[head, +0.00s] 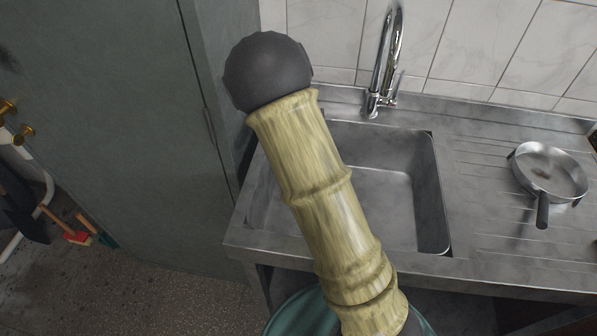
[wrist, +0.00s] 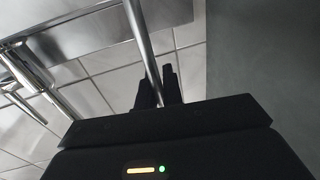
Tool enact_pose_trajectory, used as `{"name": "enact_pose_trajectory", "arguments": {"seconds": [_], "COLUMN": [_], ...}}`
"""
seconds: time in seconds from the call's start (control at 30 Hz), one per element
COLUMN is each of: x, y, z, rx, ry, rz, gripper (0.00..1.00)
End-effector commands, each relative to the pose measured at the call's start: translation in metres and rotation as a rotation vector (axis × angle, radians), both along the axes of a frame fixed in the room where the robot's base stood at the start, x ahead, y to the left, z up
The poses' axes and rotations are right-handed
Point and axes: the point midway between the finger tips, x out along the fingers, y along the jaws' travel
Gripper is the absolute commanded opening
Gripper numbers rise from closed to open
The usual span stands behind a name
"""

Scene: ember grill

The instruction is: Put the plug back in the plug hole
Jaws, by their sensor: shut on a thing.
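My gripper (wrist: 158,86) shows in the wrist view, with its two dark fingers shut on a slim grey metal rod (wrist: 141,35). The rod runs from between the fingers to the top edge of that view, and its far end is out of sight. I cannot tell whether it belongs to the plug. In the head view my arm crosses in front of the steel sink (head: 390,195) and hides part of its basin. The gripper is not seen there. No plug or plug hole can be made out in either view.
A chrome tap (head: 384,70) stands behind the sink and also shows in the wrist view (wrist: 38,78). A frying pan (head: 548,170) sits on the drainboard (head: 475,190) at right. A tall grey cabinet (head: 110,120) stands at left. A teal container (head: 295,318) is below the sink.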

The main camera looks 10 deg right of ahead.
Motion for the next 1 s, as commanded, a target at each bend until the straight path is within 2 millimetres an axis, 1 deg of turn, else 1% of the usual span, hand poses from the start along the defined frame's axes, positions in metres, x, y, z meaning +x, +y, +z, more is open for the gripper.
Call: {"name": "enact_pose_trajectory", "arguments": {"seconds": [0.27,0.37,0.6,0.7,1.0], "x": [0.0,0.0,0.0,0.0,0.0], "y": [-0.001,-0.001,-0.001,-0.001,0.0], "z": [-0.001,-0.01,-0.048,-0.056,-0.058], "rx": [0.0,-0.001,-0.002,0.0,0.001], "ry": [0.0,0.002,0.005,0.001,-0.001], "rz": [-0.002,-0.002,-0.002,-0.002,-0.001], "gripper": [0.0,0.0,0.0,0.0,0.0]}}
